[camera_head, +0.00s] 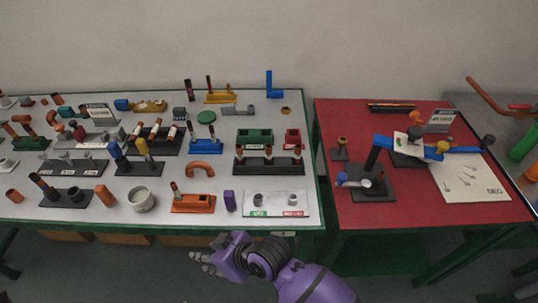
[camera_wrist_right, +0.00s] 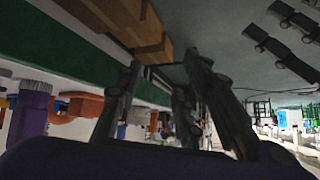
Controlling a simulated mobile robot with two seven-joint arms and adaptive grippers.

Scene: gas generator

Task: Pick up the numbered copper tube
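Several copper tubes stand upright on the grey table. Others with white bands (camera_head: 155,133) stand in a black rack further left. I cannot read a number on any tube. My right gripper (camera_head: 205,260) is in front of the grey table's front edge. In the right wrist view its fingers (camera_wrist_right: 163,78) are spread with nothing between them. My left gripper is in neither view.
The grey table (camera_head: 330,213) has a green frame and is crowded with fixtures. An orange block (camera_head: 193,204), a purple block (camera_head: 229,201) and a white plate (camera_head: 277,211) sit near its front edge. A red table (camera_head: 350,215) stands to the right.

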